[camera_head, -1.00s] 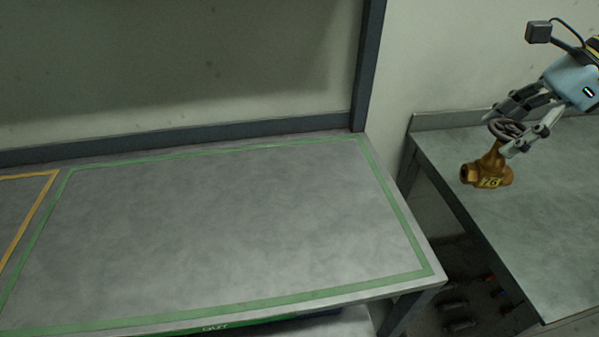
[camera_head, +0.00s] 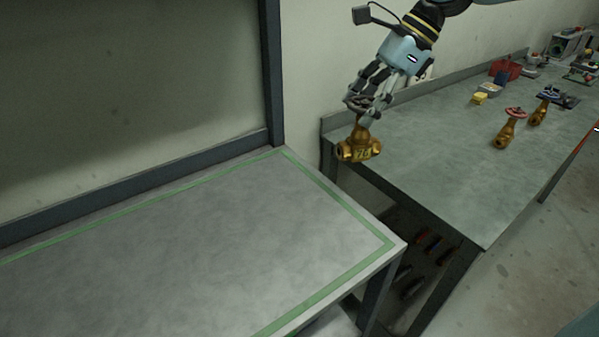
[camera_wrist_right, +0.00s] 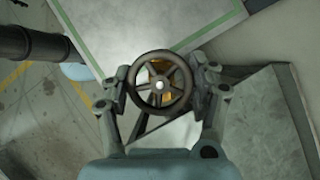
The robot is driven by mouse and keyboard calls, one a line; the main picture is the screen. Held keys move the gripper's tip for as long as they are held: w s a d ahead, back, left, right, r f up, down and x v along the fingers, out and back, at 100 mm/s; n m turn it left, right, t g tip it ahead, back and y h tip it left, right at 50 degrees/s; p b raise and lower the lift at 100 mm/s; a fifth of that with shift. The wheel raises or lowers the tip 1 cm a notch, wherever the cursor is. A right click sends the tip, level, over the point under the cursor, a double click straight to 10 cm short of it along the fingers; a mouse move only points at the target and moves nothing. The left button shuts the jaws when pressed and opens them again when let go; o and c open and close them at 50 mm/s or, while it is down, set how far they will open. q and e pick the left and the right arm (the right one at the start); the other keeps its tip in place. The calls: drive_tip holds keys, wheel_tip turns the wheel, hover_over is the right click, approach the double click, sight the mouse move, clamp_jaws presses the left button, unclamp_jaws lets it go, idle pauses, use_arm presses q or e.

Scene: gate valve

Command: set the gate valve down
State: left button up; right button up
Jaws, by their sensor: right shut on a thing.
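The gripper is shut on the handwheel. In the right wrist view the spoked handwheel (camera_wrist_right: 160,84) sits between the two fingers of the right gripper (camera_wrist_right: 162,90), and only a little of the brass body shows through the spokes. In the head view the valve is near the left end of the right-hand bench (camera_head: 440,175), close to the gap between the benches. My left gripper is not in view.
A grey table (camera_head: 200,230) with a green tape border (camera_head: 335,195) stands at left; its taped area is clear. Two more brass valves (camera_head: 508,130) (camera_head: 540,110), a yellow block (camera_head: 480,98) and a red bin (camera_head: 505,70) are on the right-hand bench. A dark post (camera_head: 271,75) rises behind the table.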

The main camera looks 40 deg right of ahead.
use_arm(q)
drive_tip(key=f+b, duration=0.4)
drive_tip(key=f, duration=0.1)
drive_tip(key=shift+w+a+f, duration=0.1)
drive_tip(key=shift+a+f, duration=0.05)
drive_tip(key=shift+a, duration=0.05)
use_arm(e)
drive_tip(key=w+a+f, duration=0.2)
drive_tip(key=a+f, duration=0.7)
drive_tip(key=f, duration=0.1)
drive_tip(key=shift+a, duration=0.35)
drive_tip(key=shift+f, duration=0.15)
drive_tip(key=o, duration=1.7)
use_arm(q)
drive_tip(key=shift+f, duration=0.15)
